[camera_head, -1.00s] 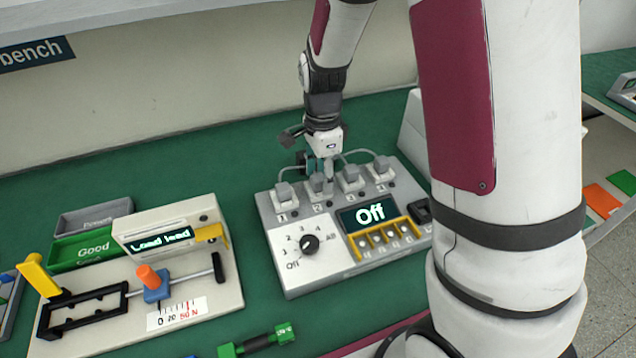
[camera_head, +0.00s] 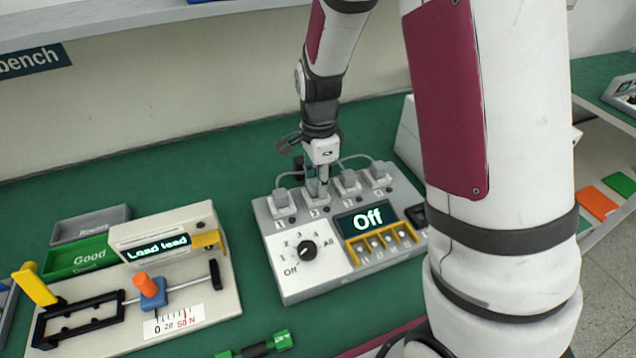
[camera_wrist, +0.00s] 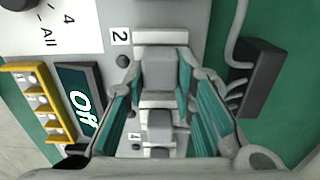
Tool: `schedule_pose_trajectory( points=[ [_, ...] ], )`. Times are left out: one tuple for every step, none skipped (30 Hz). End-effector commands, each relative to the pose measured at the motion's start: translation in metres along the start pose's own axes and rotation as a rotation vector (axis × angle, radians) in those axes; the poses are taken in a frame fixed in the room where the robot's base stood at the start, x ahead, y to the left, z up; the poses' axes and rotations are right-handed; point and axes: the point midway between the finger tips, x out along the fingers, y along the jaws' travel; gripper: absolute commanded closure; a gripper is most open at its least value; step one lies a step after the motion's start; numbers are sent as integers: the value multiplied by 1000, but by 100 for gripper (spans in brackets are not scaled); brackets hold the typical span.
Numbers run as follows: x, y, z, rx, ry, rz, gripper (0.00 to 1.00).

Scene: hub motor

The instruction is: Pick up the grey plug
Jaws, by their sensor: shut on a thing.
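The grey plug (camera_wrist: 165,72) sits upright at position 2 of the grey hub panel (camera_head: 300,290). It also shows in the head view (camera_head: 312,187), partly covered by my fingers. My gripper (camera_head: 322,184) points down over it. In the wrist view the teal pads of my gripper (camera_wrist: 165,95) lie along both sides of the plug, shut on it. The plug still looks seated at its position. Similar grey plugs stand at position 1 (camera_head: 281,198), position 3 (camera_head: 348,181) and position 4 (camera_head: 378,172).
The panel has a black dial (camera_head: 306,248), an "Off" display (camera_head: 365,219) and a yellow-framed switch row (camera_head: 383,243). A dark block with a cable (camera_wrist: 257,77) is close beside my gripper. A load tester (camera_head: 150,300) and green tray (camera_head: 75,262) stand left.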

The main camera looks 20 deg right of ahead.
Motion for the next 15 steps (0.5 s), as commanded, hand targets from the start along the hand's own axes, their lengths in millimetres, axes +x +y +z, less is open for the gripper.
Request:
schedule_pose_trajectory(
  points=[
    [-4, 0, 0, 0, 0, -2, 100],
    [-7, 0, 0, -1, 0, -2, 100],
    [-11, -1, 0, -1, 0, -3, 100],
    [-14, -1, 0, -1, 0, -4, 100],
    [-18, -1, 0, -1, 0, -4, 100],
    [-24, -1, 0, -1, 0, -5, 100],
    [-28, -1, 0, -1, 0, -5, 100],
    [-33, -1, 0, -2, 0, -5, 100],
    [-34, 6, 3, -3, 0, -2, 100],
    [-34, 13, 5, -4, 0, 1, 100],
    [-34, 19, 7, -3, 0, 0, 100],
    [-35, 27, 11, -4, 0, -1, 100],
    [-36, 34, 13, -5, 0, 0, 100],
    [-37, 41, 16, -5, 0, 0, 100],
    [-38, 51, 20, -5, -1, -1, 100]
  ],
)
